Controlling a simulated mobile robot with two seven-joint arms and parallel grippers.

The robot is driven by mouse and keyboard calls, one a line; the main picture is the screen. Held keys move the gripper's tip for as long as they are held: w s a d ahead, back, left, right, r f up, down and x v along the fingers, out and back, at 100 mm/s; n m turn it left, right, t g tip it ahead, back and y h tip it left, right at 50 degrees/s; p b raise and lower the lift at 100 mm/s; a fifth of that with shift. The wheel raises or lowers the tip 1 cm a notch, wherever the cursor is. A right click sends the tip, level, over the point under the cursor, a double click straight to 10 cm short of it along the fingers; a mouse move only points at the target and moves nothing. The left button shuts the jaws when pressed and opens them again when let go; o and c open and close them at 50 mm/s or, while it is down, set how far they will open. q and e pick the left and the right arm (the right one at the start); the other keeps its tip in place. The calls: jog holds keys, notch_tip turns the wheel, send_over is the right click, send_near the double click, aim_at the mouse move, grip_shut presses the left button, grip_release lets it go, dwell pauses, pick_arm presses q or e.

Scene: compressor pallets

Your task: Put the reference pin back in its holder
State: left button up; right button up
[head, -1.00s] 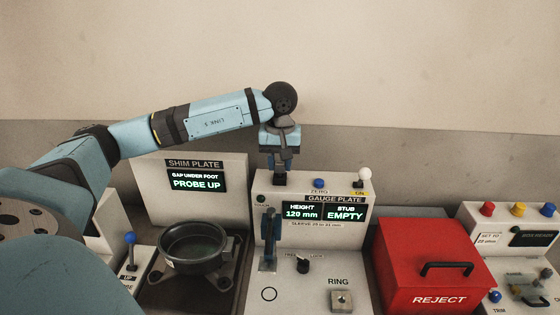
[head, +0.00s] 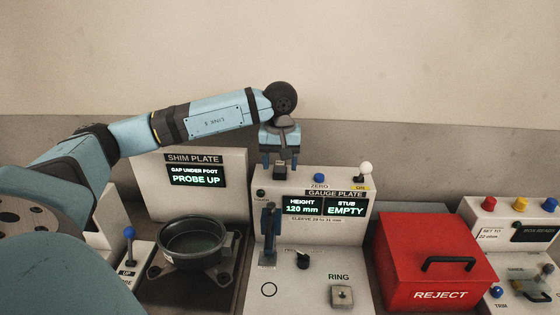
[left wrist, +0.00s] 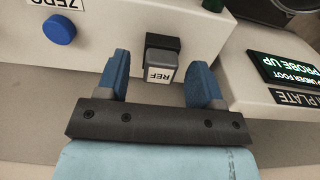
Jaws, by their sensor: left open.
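The reference pin shows in the left wrist view as a grey block marked REF (left wrist: 160,70). It sits at a black holder (left wrist: 163,42) on the edge of the white gauge console; how deep it is seated I cannot tell. My left gripper (head: 280,161) is open above the back edge of the gauge console (head: 330,240). Its two blue fingers stand on either side of the pin, with a gap on each side. In the head view the pin and holder are small and dark between the fingertips. My right gripper is not in view.
A blue ZERO button (head: 319,178) and a white-knobbed switch (head: 365,168) are right of the gripper. The shim plate panel (head: 150,195) and a dark round fixture (head: 190,240) are on the left. A red REJECT box (head: 430,255) stands on the right.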

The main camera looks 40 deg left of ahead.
aim_at(280, 163)
pick_arm(q)
notch_tip(280, 163, up, 14)
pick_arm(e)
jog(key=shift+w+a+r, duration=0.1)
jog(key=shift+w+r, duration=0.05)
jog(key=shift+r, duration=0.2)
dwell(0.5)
